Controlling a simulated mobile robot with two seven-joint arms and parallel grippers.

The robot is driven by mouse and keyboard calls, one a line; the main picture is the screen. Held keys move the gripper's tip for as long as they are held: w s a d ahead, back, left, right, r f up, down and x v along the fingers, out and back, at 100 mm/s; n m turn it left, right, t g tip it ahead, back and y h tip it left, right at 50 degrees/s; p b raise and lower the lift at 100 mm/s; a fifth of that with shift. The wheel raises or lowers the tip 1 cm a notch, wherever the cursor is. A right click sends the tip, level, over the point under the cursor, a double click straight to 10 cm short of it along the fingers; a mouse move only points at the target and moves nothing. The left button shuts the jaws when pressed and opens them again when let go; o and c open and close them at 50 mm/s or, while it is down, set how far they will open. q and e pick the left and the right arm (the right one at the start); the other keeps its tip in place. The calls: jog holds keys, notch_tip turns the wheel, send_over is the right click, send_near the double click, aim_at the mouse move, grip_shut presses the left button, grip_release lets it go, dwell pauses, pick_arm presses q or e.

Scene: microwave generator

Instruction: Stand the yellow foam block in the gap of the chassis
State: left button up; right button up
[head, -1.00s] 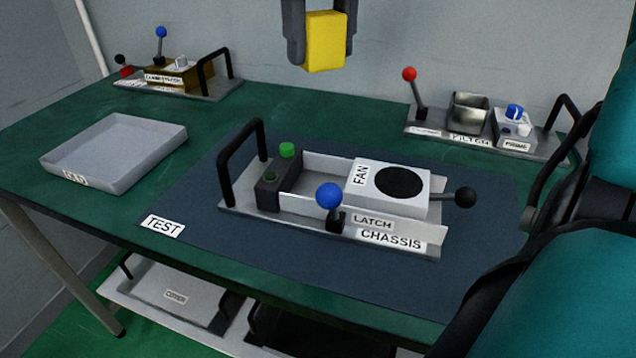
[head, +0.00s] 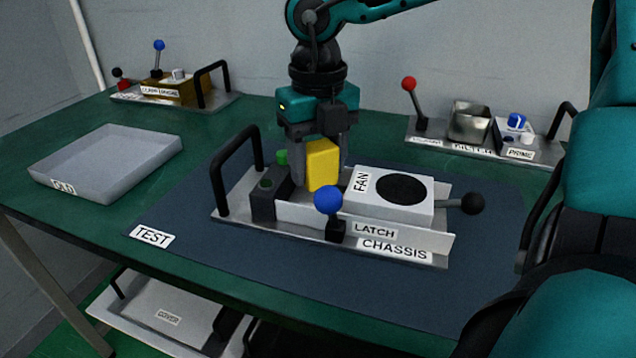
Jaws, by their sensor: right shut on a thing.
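The yellow foam block (head: 322,166) is upright between the fingers of my right gripper (head: 318,160), which is shut on it. The block is over the gap of the chassis (head: 440,246), between the dark block with the green button and the white FAN box (head: 398,188). Its lower end is close behind the chassis's front wall; I cannot tell whether it touches the chassis floor. The blue-knobbed LATCH lever (head: 328,200) stands in front of the gap. My left gripper is not in view.
The chassis lies on a dark blue mat (head: 190,215) marked TEST. An empty grey OLD tray (head: 105,165) is at the left. Panels with levers stand at the back left and back right (head: 480,140). A black handle (head: 240,160) rises at the chassis's left end.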

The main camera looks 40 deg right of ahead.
aim_at(318, 183)
notch_tip(318, 183, down, 4)
jog(key=shift+r, duration=0.1)
jog(key=shift+b, duration=0.4)
jog(key=o, duration=0.7)
jog(key=shift+o, duration=0.2)
